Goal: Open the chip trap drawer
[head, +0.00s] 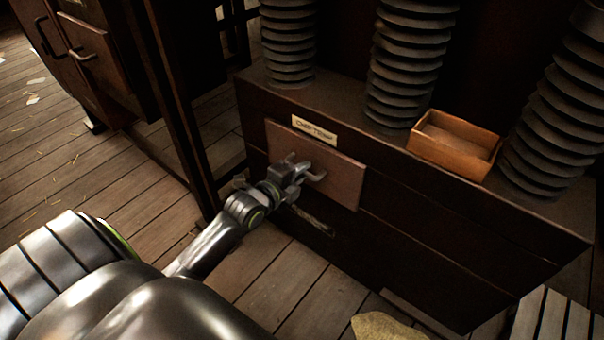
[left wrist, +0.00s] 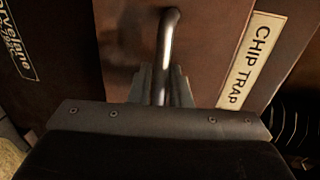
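The chip trap drawer (head: 341,186) shows in the head view as a lighter brown front panel low on the dark cabinet, looking about flush with it. A "CHIP TRAP" label (head: 314,131) sits above it, and the label also shows in the left wrist view (left wrist: 247,62). The curved metal drawer handle (head: 316,177) stands out from the panel; in the left wrist view the handle (left wrist: 170,40) runs down between the fingers. My left gripper (head: 295,172) is at the handle, its fingers (left wrist: 161,86) closed in on both sides of the bar. My right gripper is out of view.
A small open wooden box (head: 455,145) stands on the cabinet's top ledge among ribbed dark columns (head: 412,65). A dark cabinet with handles (head: 85,52) stands at the upper left. The plank floor (head: 280,290) before the drawer looks clear; a pale object (head: 385,327) lies at the bottom edge.

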